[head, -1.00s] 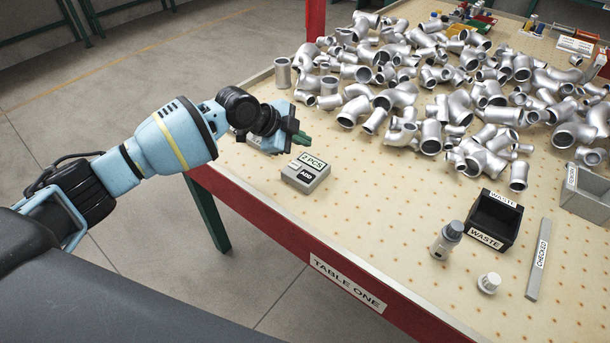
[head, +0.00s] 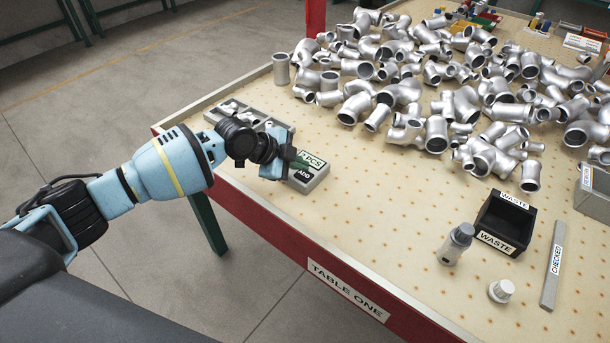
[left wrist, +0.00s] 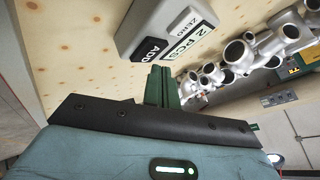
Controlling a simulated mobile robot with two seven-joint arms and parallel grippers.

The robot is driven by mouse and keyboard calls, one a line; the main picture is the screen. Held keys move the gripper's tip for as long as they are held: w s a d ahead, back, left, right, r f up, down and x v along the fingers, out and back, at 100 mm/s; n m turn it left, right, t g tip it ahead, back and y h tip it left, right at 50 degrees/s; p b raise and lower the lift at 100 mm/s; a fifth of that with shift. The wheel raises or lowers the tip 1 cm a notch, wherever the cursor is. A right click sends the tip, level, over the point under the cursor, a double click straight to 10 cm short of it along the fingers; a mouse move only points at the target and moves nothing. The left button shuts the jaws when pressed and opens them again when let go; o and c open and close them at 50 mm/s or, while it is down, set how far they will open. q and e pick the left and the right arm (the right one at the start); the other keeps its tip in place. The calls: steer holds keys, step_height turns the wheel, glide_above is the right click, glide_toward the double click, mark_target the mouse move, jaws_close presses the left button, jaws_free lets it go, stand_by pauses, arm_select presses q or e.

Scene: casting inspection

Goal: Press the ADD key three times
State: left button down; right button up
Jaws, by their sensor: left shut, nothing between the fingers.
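The grey counter box (head: 318,178) stands near the left front edge of the table. Its label (head: 313,162) reads "2 PCS". Its black ADD key (head: 303,175) shows in front of the label, and the ADD key (left wrist: 152,49) also shows in the left wrist view beside a ZERO key (left wrist: 190,20). My left gripper (head: 300,161), with green fingers, is shut and empty close over the left side of the box. In the left wrist view the shut fingers (left wrist: 162,88) appear just below the ADD key; I cannot tell whether they touch it. My right gripper is out of view.
Many silvery pipe castings (head: 440,100) cover the back of the table. A grey tray (head: 262,118) lies behind my left gripper. A black WASTE bin (head: 502,222), a bottle (head: 455,245), a white knob (head: 501,291) and a CHECKED strip (head: 554,265) stand at right.

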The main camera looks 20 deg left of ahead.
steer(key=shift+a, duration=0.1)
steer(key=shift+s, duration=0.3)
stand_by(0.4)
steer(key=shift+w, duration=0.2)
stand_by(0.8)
arm_select(q)
steer(key=shift+f, duration=0.1)
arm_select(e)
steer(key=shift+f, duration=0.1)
arm_select(q)
steer(key=shift+f, duration=0.4)
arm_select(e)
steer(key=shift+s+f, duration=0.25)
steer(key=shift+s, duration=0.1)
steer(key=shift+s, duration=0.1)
